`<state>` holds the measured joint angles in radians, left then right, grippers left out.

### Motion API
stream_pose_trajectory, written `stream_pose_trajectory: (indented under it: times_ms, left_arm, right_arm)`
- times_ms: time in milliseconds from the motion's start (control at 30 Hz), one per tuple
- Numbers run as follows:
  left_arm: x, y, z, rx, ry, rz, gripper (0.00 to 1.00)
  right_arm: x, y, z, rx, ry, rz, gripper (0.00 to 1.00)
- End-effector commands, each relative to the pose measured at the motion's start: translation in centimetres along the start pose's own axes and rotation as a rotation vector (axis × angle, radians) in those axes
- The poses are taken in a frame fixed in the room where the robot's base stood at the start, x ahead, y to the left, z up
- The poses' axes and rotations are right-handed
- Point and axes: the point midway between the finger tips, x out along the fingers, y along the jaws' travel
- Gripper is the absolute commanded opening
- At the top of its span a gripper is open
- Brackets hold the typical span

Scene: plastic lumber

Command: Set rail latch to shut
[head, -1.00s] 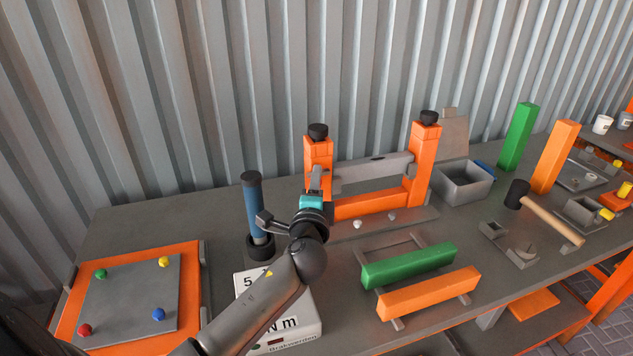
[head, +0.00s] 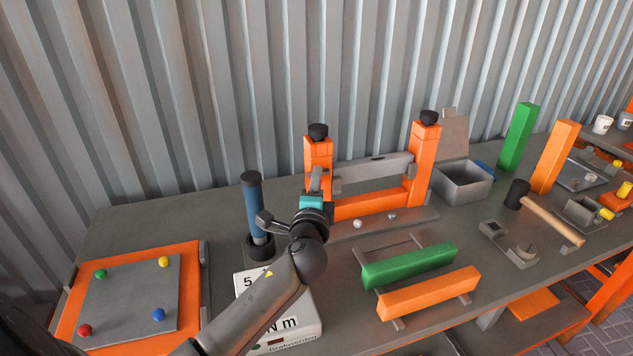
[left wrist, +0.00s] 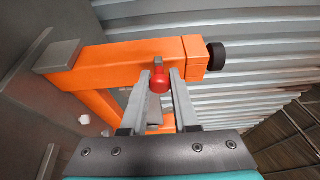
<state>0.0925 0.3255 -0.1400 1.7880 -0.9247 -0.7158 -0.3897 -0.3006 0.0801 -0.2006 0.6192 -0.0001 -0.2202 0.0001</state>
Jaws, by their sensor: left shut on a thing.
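The orange frame has a left post (head: 318,152) and a right post (head: 424,160), both upright with black knobs on top. A grey rail (head: 372,171) runs between the posts above an orange beam (head: 370,206). In the left wrist view, a red knob (left wrist: 160,83) sits on the side of the orange post (left wrist: 120,60). My left gripper (head: 316,182) is at the left post; its fingers (left wrist: 163,78) are closed around the red knob. The knob is hidden in the head view behind my gripper. My right gripper is not in view.
A blue-handled tool (head: 254,210) stands just left of my left gripper. A torque box (head: 290,335) is below my arm. Green (head: 410,265) and orange (head: 430,292) bars lie in front of the frame. A grey bin (head: 464,185) stands to the right.

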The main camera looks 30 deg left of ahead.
Motion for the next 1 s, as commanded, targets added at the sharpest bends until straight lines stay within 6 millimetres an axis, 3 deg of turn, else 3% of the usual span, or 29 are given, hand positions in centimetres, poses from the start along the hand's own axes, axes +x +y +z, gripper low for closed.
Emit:
stream_pose_trajectory:
  times_ms: [467, 767, 1000]
  left_arm:
    - [0.0, 0.1, -0.2, -0.001, 0.000, 0.002, 0.00]
    - [1.2, 0.2, -3.0, -0.003, -0.001, 0.002, 0.00]
    - [1.3, 0.1, -3.3, -0.001, 0.003, 0.001, 0.00]
  right_arm:
    - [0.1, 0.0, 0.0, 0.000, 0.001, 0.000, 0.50]
    - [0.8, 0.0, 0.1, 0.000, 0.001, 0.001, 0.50]
    - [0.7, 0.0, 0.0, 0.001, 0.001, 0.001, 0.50]
